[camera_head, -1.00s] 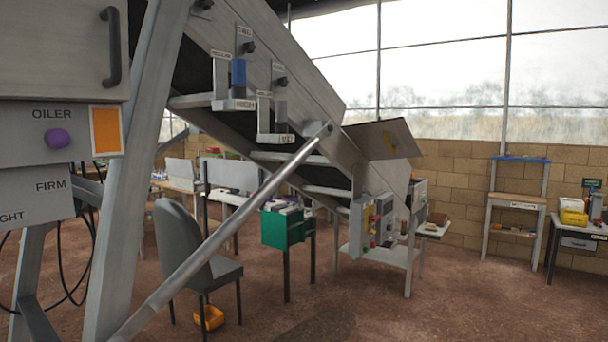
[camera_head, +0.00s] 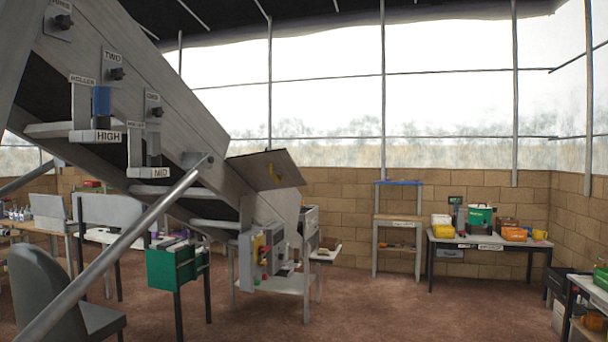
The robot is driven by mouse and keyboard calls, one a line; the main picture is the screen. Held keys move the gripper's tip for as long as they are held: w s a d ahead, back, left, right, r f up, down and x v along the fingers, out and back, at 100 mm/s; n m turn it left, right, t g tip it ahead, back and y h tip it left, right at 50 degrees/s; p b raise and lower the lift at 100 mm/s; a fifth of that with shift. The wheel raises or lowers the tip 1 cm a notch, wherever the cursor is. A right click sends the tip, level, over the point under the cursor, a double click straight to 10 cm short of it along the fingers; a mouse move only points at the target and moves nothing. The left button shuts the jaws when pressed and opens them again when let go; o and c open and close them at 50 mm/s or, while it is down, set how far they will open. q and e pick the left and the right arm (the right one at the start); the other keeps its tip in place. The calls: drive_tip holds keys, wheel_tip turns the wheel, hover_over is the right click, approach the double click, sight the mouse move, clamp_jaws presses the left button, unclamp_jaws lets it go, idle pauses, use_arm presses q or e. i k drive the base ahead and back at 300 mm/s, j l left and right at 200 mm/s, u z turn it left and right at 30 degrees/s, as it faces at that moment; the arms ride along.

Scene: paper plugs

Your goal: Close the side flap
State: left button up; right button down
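A flat grey panel (camera_head: 268,169) with a yellow mark stands out, tilted, at the lower end of the big inclined grey machine (camera_head: 170,90). It may be the side flap; I cannot tell for sure. The machine's side carries labelled brackets and knobs, with signs such as HIGH (camera_head: 108,136) and MID (camera_head: 160,173). A long grey strut (camera_head: 120,245) slopes down to the left from the machine's side. Neither of my grippers shows in this view.
A grey chair (camera_head: 60,295) and a green box on legs (camera_head: 172,267) stand at the lower left. A control panel (camera_head: 264,250) sits under the machine's end. A shelf (camera_head: 398,220) and a loaded table (camera_head: 480,243) line the brick wall. The brown floor at centre right is clear.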

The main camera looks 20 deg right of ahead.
sight(274, 169)
drive_tip(key=z, duration=0.45)
drive_tip(key=i+j, duration=0.1)
drive_tip(key=i, duration=0.55)
drive_tip(key=i+j, duration=0.1)
drive_tip(key=i, duration=0.5)
drive_tip(key=z, duration=0.05)
